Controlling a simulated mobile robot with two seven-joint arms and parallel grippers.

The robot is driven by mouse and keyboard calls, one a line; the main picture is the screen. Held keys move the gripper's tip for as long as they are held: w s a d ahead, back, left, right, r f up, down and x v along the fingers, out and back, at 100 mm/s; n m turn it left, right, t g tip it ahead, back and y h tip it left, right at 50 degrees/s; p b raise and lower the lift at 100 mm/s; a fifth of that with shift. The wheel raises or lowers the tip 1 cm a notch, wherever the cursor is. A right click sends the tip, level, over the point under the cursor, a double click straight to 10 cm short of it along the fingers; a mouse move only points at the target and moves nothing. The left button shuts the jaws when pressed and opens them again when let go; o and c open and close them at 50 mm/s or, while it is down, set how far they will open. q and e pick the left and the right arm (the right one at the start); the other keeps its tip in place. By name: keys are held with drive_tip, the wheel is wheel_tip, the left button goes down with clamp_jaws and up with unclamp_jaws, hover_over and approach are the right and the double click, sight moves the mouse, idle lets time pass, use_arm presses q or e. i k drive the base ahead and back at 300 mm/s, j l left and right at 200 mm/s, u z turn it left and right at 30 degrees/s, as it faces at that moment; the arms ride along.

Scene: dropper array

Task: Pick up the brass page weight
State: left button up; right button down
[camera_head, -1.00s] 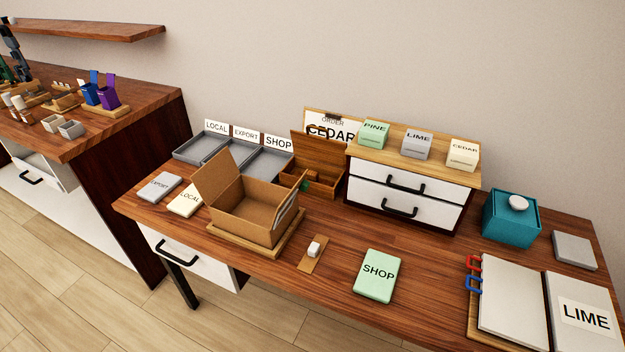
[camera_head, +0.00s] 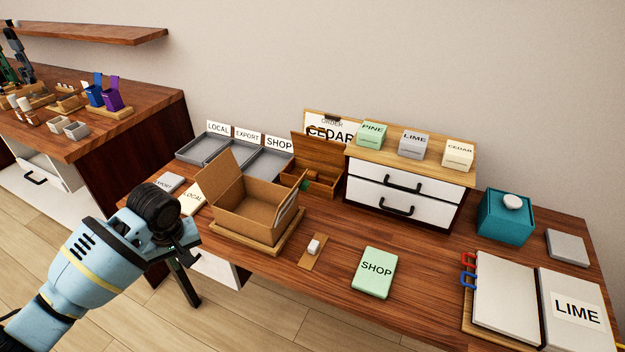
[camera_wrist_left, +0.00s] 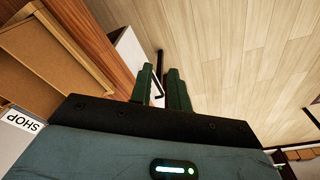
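I cannot make out a brass page weight in either view. An open notebook (camera_head: 508,292) lies at the right of the desk, with red and blue clips on its left edge and a LIME label on its right page. My left gripper (camera_head: 187,257) is at the desk's front left edge in the head view, beside the cardboard box. In the left wrist view the two dark fingers of my left gripper (camera_wrist_left: 161,78) stand apart with nothing between them, over the floor and a drawer handle. My right gripper is not in view.
An open cardboard box (camera_head: 256,208) stands on the desk (camera_head: 335,275). A green SHOP block (camera_head: 375,272), a small white-topped piece (camera_head: 313,246), a teal box (camera_head: 505,218) and a grey block (camera_head: 567,247) lie around. A white drawer unit (camera_head: 402,192) stands behind. The front middle is fairly clear.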

sight(311, 174)
drive_tip(key=i+j+z, duration=0.2)
drive_tip(key=j+z, duration=0.2)
drive_tip(key=i+j+z, duration=0.1)
drive_tip(key=j+z, duration=0.7)
drive_tip(key=j, duration=0.2)
drive_tip(key=j+z, duration=0.45)
drive_tip(key=i+j+z, duration=0.2)
drive_tip(key=j, duration=0.15)
drive_tip(key=i, duration=0.25)
